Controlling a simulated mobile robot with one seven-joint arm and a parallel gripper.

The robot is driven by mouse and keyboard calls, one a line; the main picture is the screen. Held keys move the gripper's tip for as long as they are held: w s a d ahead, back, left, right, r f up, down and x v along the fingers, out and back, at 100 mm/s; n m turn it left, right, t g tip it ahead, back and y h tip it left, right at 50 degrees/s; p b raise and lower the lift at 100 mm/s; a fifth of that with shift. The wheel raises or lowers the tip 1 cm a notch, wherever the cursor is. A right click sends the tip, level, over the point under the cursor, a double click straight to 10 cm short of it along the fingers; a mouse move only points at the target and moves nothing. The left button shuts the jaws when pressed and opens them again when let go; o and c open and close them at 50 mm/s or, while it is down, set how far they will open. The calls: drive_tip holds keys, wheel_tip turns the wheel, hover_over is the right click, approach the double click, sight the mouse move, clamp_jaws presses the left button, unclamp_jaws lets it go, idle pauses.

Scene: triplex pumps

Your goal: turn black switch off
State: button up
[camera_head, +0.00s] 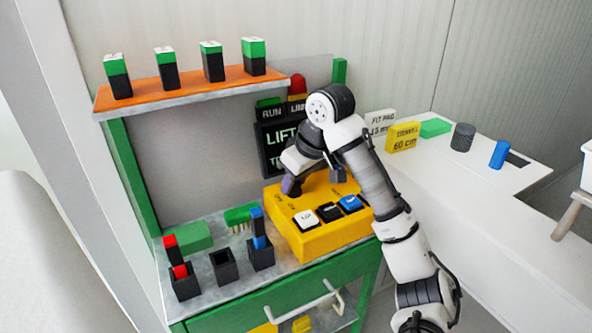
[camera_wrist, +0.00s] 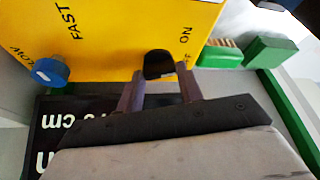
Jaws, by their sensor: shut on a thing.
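The black switch (camera_wrist: 158,64) is a dark knob on the yellow control box (camera_wrist: 110,30), with an "ON" label beside it in the wrist view. A second label near it is partly cut off by a finger. My gripper (camera_wrist: 161,76) has one finger on each side of the switch and is shut on it. In the head view my gripper (camera_head: 291,185) is at the back left of the yellow box (camera_head: 322,240). The fingers and arm hide the switch there, and its exact setting is hard to tell.
A blue knob (camera_wrist: 49,71) sits by the "FAST" label. White (camera_head: 307,219), black (camera_head: 329,212) and blue (camera_head: 350,203) buttons line the box front. Black holders (camera_head: 224,267) stand left. A dark display (camera_head: 278,150) is behind. An orange shelf (camera_head: 190,88) holds several green-black blocks.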

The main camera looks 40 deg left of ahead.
drive_tip(key=m+t+p, duration=0.1)
drive_tip(key=m+p, duration=0.1)
drive_tip(key=shift+s+r+m+p, duration=0.1)
drive_tip(key=shift+r+m+p, duration=0.05)
drive_tip(key=shift+m+p, duration=0.2)
drive_tip(key=shift+m+h+p, duration=0.3)
drive_tip(key=shift+m+p, duration=0.1)
drive_tip(key=shift+m, duration=0.15)
drive_tip(key=shift+f+t, duration=0.2)
drive_tip(key=shift+t, duration=0.1)
drive_tip(key=o, duration=0.7)
drive_tip(key=shift+r, duration=0.1)
drive_tip(key=v, duration=1.3)
drive_tip(key=shift+d+r, duration=0.25)
drive_tip(key=shift+r, duration=0.05)
drive_tip(key=shift+s, duration=0.1)
